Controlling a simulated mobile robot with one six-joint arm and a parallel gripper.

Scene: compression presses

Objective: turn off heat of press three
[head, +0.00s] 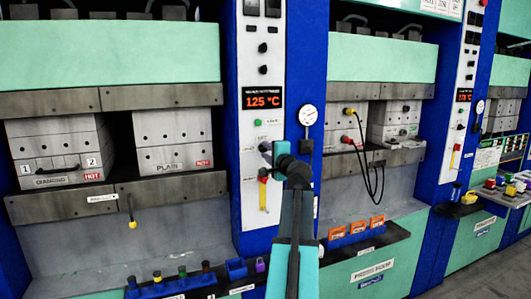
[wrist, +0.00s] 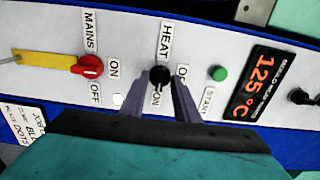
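The black heat knob (wrist: 160,77) sits on the white control panel in the wrist view, beside a HEAT label (wrist: 165,42) and an ON label (wrist: 157,98). Another label is partly hidden by my right finger. My gripper (wrist: 159,87) has its two fingers apart, one on each side of the knob; contact is unclear. In the head view my gripper (head: 272,150) reaches the panel (head: 263,35) between two presses and hides the knob. The display (head: 262,98) reads 125 °C. No press number is readable.
A red mains switch (wrist: 90,67) and a green start button (wrist: 218,73) flank the knob. A round gauge (head: 308,115) is right of the panel. Moulds marked HOT (head: 172,140) sit in the left press. Orange items (head: 337,233) stand on a low shelf.

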